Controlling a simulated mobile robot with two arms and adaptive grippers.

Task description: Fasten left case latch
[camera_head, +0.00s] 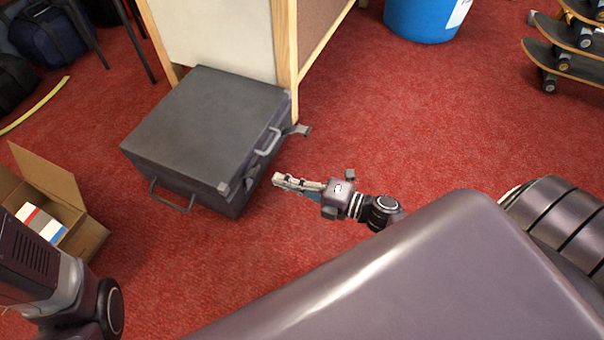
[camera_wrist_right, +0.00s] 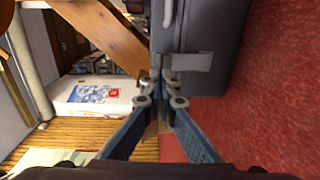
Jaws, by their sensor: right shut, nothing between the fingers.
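A dark grey case (camera_head: 200,120) lies flat on the red carpet with its lid down. A carrying handle (camera_head: 268,141) is on its right-facing side. A small light latch piece (camera_head: 223,187) sits at the lid's near corner. Another grey latch plate (camera_head: 301,130) sticks out at the far end of that side. My right gripper (camera_head: 276,179) is shut and empty, just right of the case's near end. In the right wrist view, my fingertips (camera_wrist_right: 168,76) are together beside a grey latch plate (camera_wrist_right: 186,62) on the case (camera_wrist_right: 208,30); I cannot tell whether they touch. My left gripper is out of view.
A wooden-framed bench (camera_head: 287,50) stands right behind the case. An open cardboard box (camera_head: 45,180) is at the left. A blue bin (camera_head: 420,15) and several skateboards (camera_head: 560,60) are at the back right. The carpet (camera_head: 400,130) right of the case is clear.

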